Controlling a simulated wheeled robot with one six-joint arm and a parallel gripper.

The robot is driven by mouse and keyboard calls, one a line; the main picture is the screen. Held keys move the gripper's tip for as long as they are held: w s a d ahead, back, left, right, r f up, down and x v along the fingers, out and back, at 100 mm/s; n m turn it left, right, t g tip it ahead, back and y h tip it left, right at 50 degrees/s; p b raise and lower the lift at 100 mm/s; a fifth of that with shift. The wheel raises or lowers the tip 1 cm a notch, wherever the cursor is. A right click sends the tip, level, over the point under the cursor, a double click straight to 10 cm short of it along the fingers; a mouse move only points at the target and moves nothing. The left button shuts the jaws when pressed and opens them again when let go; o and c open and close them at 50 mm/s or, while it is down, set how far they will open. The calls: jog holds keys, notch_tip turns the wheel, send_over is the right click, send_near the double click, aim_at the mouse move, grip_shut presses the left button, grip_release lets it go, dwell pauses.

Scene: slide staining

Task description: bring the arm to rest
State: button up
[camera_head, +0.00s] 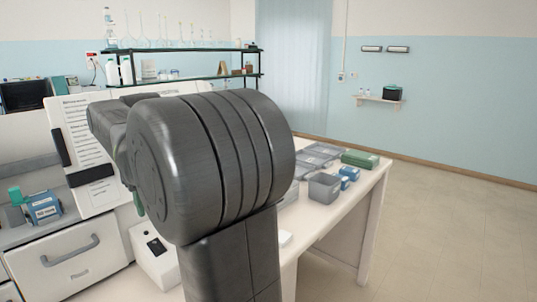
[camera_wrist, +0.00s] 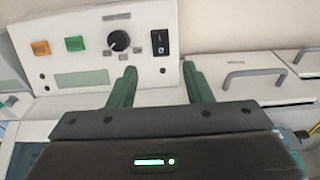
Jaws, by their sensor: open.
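My gripper (camera_wrist: 157,86) shows in the wrist view with two green fingers spread apart. Nothing is between them. Beyond the fingers is a white control panel (camera_wrist: 75,22) with an orange button, a green button, a black knob and a black switch. I cannot tell if the fingers touch anything. In the head view my dark grey arm is raised and fills the middle. It hides most of my gripper and part of the bench behind it.
A white table (camera_head: 345,215) at the right holds a grey bin (camera_head: 324,188), trays and a green box (camera_head: 360,159). A white drawer unit (camera_head: 68,262) stands at the lower left. Glassware shelves (camera_head: 185,50) are at the back. The floor (camera_head: 450,225) at the right is clear.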

aim_at(160, 249)
jog(key=f, duration=0.4)
jog(key=a+f, duration=0.1)
jog(key=f, duration=0.3)
jog(key=w+f, duration=0.1)
jog(key=f, duration=0.3)
jog(key=shift+a+f, duration=0.15)
jog(key=shift+f, duration=0.05)
jog(key=shift+w+f+b, duration=0.15)
jog(key=shift+f+b, duration=0.2)
jog(key=shift+b, duration=0.45)
jog(key=shift+t+y+b, duration=0.4)
jog(key=shift+b, duration=0.5)
jog(key=shift+f+b, duration=0.1)
jog(key=shift+b, duration=0.75)
jog(key=b, duration=0.1)
jog(key=t+y+b, duration=0.1)
jog(key=b, duration=0.1)
jog(key=shift+s+d, duration=0.25)
jog(key=shift+s, duration=0.05)
